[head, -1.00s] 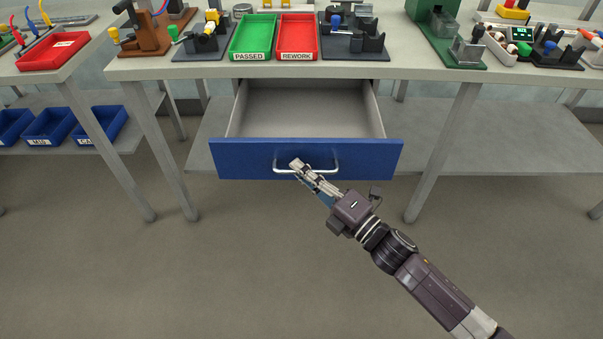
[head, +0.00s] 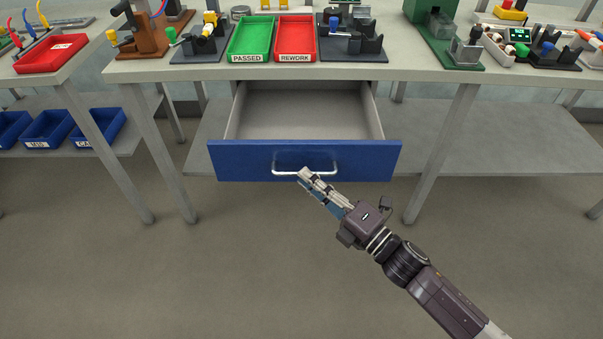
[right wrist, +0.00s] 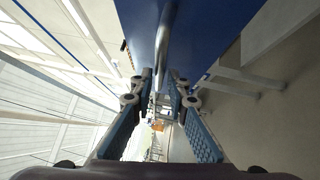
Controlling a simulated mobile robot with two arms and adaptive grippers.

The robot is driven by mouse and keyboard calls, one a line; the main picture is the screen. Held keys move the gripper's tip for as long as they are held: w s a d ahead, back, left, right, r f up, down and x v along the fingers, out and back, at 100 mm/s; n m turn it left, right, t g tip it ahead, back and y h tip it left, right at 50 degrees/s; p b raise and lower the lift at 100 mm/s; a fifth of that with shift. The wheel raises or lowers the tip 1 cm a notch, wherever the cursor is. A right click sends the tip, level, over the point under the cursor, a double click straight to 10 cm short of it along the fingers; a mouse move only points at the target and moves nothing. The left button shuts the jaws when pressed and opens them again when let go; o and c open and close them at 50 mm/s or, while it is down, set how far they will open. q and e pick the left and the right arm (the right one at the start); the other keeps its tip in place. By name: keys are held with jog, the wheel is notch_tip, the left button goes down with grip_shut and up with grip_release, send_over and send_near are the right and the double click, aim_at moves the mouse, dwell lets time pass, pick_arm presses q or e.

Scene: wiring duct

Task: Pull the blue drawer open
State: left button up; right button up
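The blue drawer (head: 240,161) is out from under the workbench, and its grey, empty interior (head: 305,112) shows from above. Its silvery bar handle (head: 284,173) runs across the front. My right gripper (head: 303,174) is at the handle's lower right part, reaching in from the lower right. In the right wrist view, the two fingers (right wrist: 160,80) stand apart with a gap between them. The handle bar (right wrist: 164,38) lines up with that gap, beside the blue drawer front (right wrist: 205,35). I cannot tell whether the fingertips touch the bar. My left gripper is out of view.
On the workbench (head: 150,68) stand a green PASSED tray (head: 249,58), a red REWORK tray (head: 295,57) and several fixtures. Blue bins (head: 47,129) sit on a lower shelf at left. The floor in front of the drawer is clear.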

jog(key=v, duration=0.9)
